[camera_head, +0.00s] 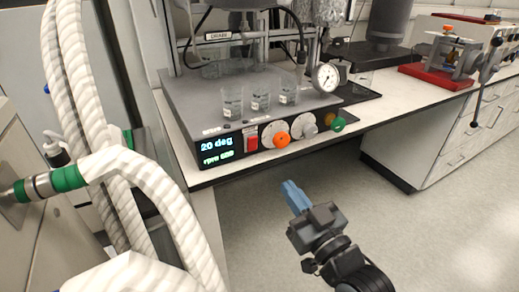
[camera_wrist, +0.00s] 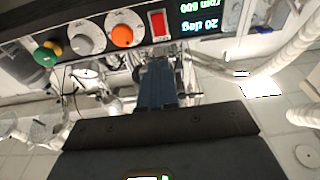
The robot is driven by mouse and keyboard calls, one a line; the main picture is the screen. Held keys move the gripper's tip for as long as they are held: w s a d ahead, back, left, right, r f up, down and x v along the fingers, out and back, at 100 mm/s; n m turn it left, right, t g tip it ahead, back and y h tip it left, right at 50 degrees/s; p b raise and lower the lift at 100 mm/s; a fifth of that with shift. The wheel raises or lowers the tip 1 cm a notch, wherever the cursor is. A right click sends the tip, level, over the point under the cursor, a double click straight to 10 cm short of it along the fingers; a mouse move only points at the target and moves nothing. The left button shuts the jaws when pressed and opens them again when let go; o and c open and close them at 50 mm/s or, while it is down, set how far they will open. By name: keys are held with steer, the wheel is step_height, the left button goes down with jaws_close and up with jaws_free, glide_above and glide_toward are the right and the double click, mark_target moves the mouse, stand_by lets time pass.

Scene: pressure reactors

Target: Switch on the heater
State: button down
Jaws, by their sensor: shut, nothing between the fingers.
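The heater unit's front panel (camera_head: 214,162) faces me at the bench edge, with a lit display (camera_head: 217,148) reading "20 deg" and an rpm line below. Right of the display is a red rectangular switch (camera_head: 251,143), then an orange knob (camera_head: 282,140) and a grey knob (camera_head: 310,131). My gripper (camera_head: 291,187), with blue fingers, is shut and empty, below and in front of the panel. The wrist view shows the panel upside down, with the red switch (camera_wrist: 158,23) just beyond my fingertips (camera_wrist: 157,65) and the orange knob (camera_wrist: 122,35) beside it. I see no contact.
Several glass beakers (camera_head: 260,98) stand on the unit's top, near a round gauge (camera_head: 326,77). A green knob (camera_head: 338,124) is at the panel's right end. Thick white hoses (camera_head: 150,190) fill the left. The floor (camera_head: 400,230) right of my arm is clear.

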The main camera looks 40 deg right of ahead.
mark_target(253, 139)
steer(key=p+x, duration=0.1)
steer(key=x, duration=1.3)
steer(key=shift+p, duration=0.3)
steer(key=shift+r, duration=0.1)
steer(key=r+p, duration=0.1)
steer(key=p, duration=0.2)
steer(key=shift+w+g, duration=0.15)
steer(key=shift+g, duration=0.15)
steer(key=p, duration=0.1)
steer(key=g+p, duration=0.1)
steer(key=p, duration=0.1)
steer(key=shift+w+d+r+p, duration=0.1)
steer(key=shift+w+r+p, duration=0.15)
steer(key=shift+r+p, duration=0.1)
steer(key=shift+g+y+p, duration=0.3)
steer(key=shift+g+p, duration=0.1)
steer(key=shift+p, duration=0.75)
steer(key=shift+w+f, duration=0.1)
steer(key=shift+f, duration=0.1)
